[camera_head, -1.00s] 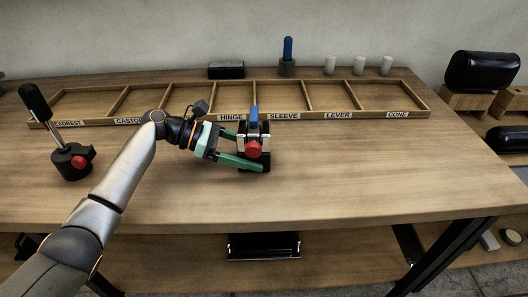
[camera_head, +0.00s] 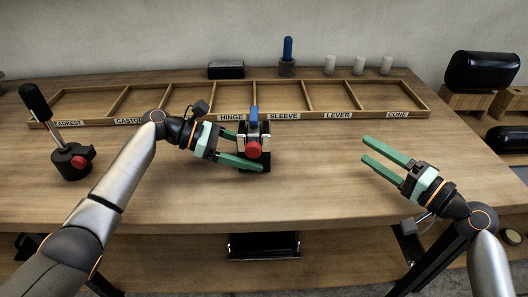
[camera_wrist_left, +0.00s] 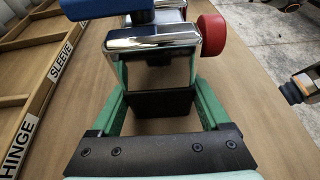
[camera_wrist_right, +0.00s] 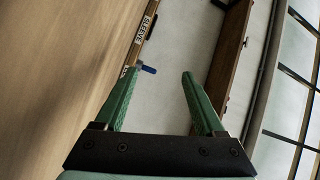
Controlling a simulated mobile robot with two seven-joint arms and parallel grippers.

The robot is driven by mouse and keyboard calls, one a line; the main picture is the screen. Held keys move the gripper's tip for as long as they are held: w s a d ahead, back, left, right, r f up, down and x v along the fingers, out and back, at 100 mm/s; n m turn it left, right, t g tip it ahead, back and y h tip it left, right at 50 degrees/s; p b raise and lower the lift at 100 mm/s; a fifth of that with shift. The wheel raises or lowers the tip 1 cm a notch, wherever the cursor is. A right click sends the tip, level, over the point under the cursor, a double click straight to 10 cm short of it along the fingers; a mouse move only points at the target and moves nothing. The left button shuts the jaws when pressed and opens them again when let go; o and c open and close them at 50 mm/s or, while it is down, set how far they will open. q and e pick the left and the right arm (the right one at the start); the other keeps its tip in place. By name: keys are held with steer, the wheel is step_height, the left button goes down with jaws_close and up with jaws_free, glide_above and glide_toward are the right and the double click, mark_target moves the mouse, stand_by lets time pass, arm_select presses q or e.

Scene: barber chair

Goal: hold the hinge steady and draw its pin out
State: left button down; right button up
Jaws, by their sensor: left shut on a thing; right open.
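The hinge, a chrome block on a black base (camera_head: 241,128), stands on the table in front of the tray. A blue piece (camera_head: 254,113) sits on its top and a red round knob (camera_head: 253,149) sticks out toward the front. My left gripper (camera_head: 250,152) is shut on the hinge's lower part, with a finger on each side. In the left wrist view the chrome body (camera_wrist_left: 150,75) rises between the fingers, with the red knob (camera_wrist_left: 212,36) at right. I cannot tell which coloured piece is the pin. My right gripper (camera_head: 365,148) is open and empty, right of the hinge.
A divided wooden tray (camera_head: 345,115) with labels, HINGE and SLEEVE among them, lies behind the hinge. A black stand with a lever (camera_head: 72,160) is at left. A blue rod in a holder (camera_head: 288,67) and white cylinders (camera_head: 359,65) stand behind. Table between hinge and right gripper is clear.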

mark_target(253, 150)
steer(key=s+a+g+y, duration=0.1)
steer(key=a+g, duration=0.1)
steer(key=a, duration=0.2)
steer(key=s+a+n+g+y, duration=0.1)
steer(key=s+a+g+y, duration=0.1)
steer(key=a, duration=0.2)
steer(key=s+a+r+g+y, duration=0.1)
steer(key=s+a+g+y, duration=0.1)
steer(key=a, duration=0.2)
steer(key=shift+n, duration=0.4)
steer(key=shift+a+r, duration=0.1)
steer(key=shift+a, duration=0.3)
steer(key=x, duration=1.1)
steer(key=shift+a, duration=0.2)
steer(key=shift+c, duration=0.4)
jaws_close()
